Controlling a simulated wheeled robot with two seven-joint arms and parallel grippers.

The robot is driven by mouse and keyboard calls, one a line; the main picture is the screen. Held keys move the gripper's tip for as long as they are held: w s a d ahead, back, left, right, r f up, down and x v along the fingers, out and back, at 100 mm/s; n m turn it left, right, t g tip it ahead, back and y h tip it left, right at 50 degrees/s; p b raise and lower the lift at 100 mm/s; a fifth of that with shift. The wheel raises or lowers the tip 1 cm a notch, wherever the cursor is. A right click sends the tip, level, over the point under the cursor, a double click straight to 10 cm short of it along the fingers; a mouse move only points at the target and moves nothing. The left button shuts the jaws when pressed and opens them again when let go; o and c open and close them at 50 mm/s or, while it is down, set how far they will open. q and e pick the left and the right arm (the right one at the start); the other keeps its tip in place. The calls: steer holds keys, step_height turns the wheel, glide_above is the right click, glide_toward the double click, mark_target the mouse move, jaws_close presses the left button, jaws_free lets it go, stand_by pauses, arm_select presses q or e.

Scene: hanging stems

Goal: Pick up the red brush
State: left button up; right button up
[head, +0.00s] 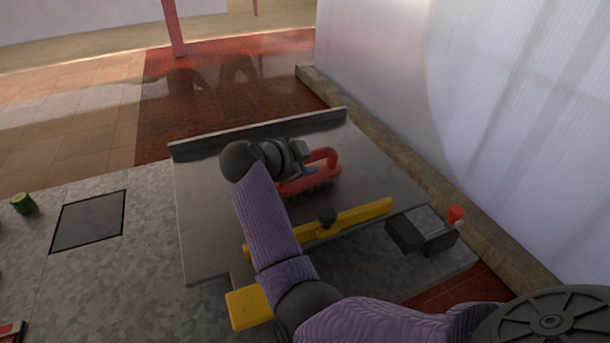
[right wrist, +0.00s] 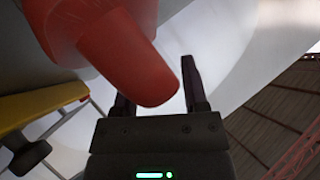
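The red brush (head: 322,160), with a looped handle and dark bristles, lies on the grey table (head: 215,235). My right gripper (head: 300,158) is right at the brush, and my arm hides part of the brush. In the right wrist view, a red part of the brush (right wrist: 140,62) passes across the space between the two dark fingers of my right gripper (right wrist: 157,95). The fingers are spread, with a visible gap between the red part and the right-hand finger. The left-hand finger is partly hidden behind the red part. My left gripper is not in view.
A yellow bar (head: 362,214) with a black knob (head: 327,217) runs along the table's near side. A raised lip (head: 260,132) edges the far side. A dark device with a red knob (head: 456,214) sits off the right corner, near a pale wall (head: 480,110).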

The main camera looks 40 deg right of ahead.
jaws_close()
steer(key=shift+r, duration=0.1)
